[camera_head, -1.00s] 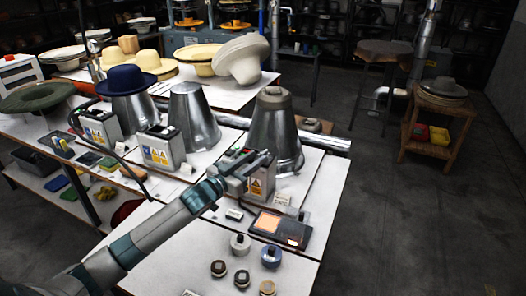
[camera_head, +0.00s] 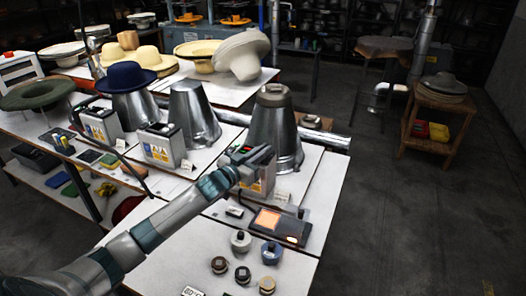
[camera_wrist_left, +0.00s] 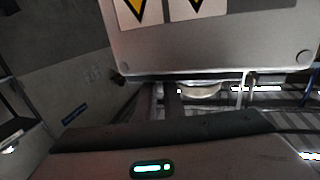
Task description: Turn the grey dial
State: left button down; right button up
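The control box (camera_head: 258,184) with yellow warning labels stands in front of the right-hand metal cone (camera_head: 275,130). My left gripper (camera_head: 260,154) is at the top of this box and covers much of it; small red and green spots show beside the gripper. No dial shows clearly in the head view. In the left wrist view the box face (camera_wrist_left: 215,45) appears upside down. A rounded pale grey part (camera_wrist_left: 200,91), perhaps the dial, shows at its edge, close to my gripper. I cannot tell whether the fingers touch it or how far apart they are. My right gripper is out of view.
A dark tray with an orange panel (camera_head: 267,219) lies right of my arm. Several small round pieces, one blue (camera_head: 271,253), stand on the white table. Another control box (camera_head: 162,146) and cone (camera_head: 194,116) stand to the left.

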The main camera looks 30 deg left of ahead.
pick_arm(q)
jog(key=shift+d+n+y+p, duration=0.1)
jog(key=shift+n+y+p, duration=0.2)
jog(key=shift+n+y, duration=0.6)
jog(key=shift+y, duration=0.5)
jog(key=n+y, duration=0.1)
jog(key=y, duration=0.1)
jog(key=shift+f+n+y, duration=0.1)
jog(key=shift+n+y, duration=0.2)
jog(key=shift+d+n+y+b, duration=0.1)
jog(key=shift+n+y+b, duration=0.55)
jog(key=shift+n+y, duration=0.65)
jog(key=shift+y, duration=0.5)
jog(key=c, duration=1.9)
grip_release()
jog(key=shift+o, duration=0.2)
